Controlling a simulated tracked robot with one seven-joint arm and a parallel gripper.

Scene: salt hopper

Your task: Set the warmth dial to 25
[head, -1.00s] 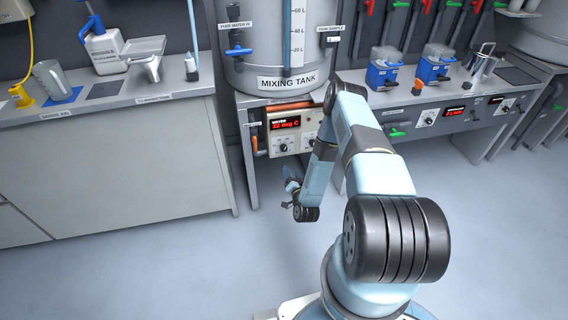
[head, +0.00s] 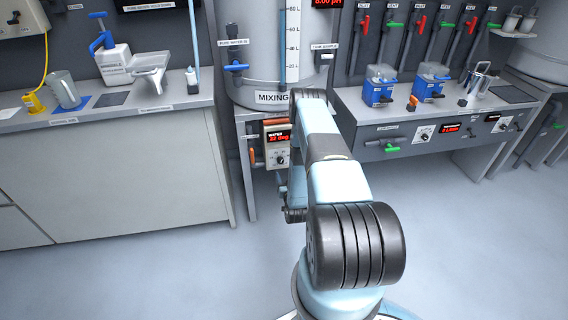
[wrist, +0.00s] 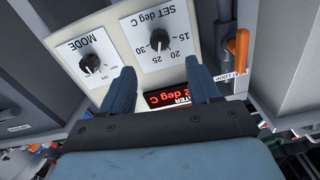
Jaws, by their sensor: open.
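The warmth dial is a black knob (wrist: 159,41) on a pale panel marked "SET deg C", with 15, 20, 25 and 30 around it. The wrist view shows it upside down; its exact setting is hard to read. In the head view the dial (head: 281,159) sits under the red water display (head: 279,137), which reads about 22 deg. My gripper (wrist: 162,85) is open and empty. Its two blue fingers point toward the panel, apart from the dial, and appear below it in the wrist view. My arm hides the gripper in the head view.
A MODE knob (wrist: 90,63) is beside the dial on the same panel. An orange handle (wrist: 238,50) stands out close by, at the right in the wrist view. The mixing tank (head: 262,60) is above the panel. Counters stand on both sides; the floor (head: 140,275) in front is clear.

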